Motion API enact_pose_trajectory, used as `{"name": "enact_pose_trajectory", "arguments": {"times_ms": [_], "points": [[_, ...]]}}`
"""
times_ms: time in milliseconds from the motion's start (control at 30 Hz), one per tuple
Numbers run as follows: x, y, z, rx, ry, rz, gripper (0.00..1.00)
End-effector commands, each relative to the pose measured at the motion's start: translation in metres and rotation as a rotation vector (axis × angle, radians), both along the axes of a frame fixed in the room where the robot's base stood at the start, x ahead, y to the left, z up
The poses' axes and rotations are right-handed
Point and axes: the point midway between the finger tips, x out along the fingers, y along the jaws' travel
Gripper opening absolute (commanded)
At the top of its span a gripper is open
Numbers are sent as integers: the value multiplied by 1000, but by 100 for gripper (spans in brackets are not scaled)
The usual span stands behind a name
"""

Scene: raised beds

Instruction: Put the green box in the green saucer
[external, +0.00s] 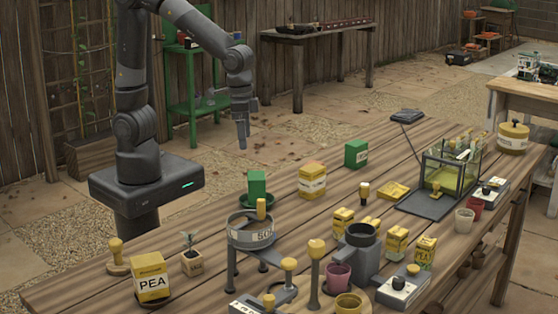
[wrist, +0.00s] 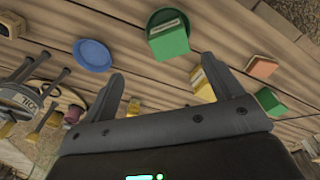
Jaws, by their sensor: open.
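One green box (external: 257,184) stands at the green saucer (external: 243,203), seemingly in it; the box covers much of the saucer. In the wrist view this box (wrist: 170,42) overlaps the saucer (wrist: 160,14), whose rim shows beyond it. A second green box (external: 355,154), with a pale label, stands on the table farther right, apart from the saucer; a green box at the right of the wrist view (wrist: 271,102) seems to be it. My gripper (external: 242,143) is open and empty, above and behind the first box in the external view. Its fingers (wrist: 168,88) are spread in the wrist view.
A yellow box (external: 312,180) stands between the green boxes. A sieve on a stand (external: 250,234) is close in front of the saucer. A blue saucer (wrist: 92,55) lies beside the green one in the wrist view. Several yellow packets and pots crowd the table's front right.

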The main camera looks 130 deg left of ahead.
Motion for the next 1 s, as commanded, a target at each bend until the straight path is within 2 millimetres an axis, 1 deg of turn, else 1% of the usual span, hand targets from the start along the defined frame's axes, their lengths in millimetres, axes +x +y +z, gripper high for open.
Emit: {"name": "enact_pose_trajectory", "arguments": {"times_ms": [33,100,300,400,600,700,833,1000], "points": [[-8,-11,14,12,-33,-45,85],[-21,-24,29,27,-73,-112,85],[-60,-58,64,72,-184,-298,85],[-81,-72,76,94,-239,-391,85],[-120,-94,90,137,-338,-550,85],[-133,-100,92,152,-370,-603,85],[-141,-103,94,163,-392,-640,85],[-143,-104,94,165,-396,-649,85]]}}
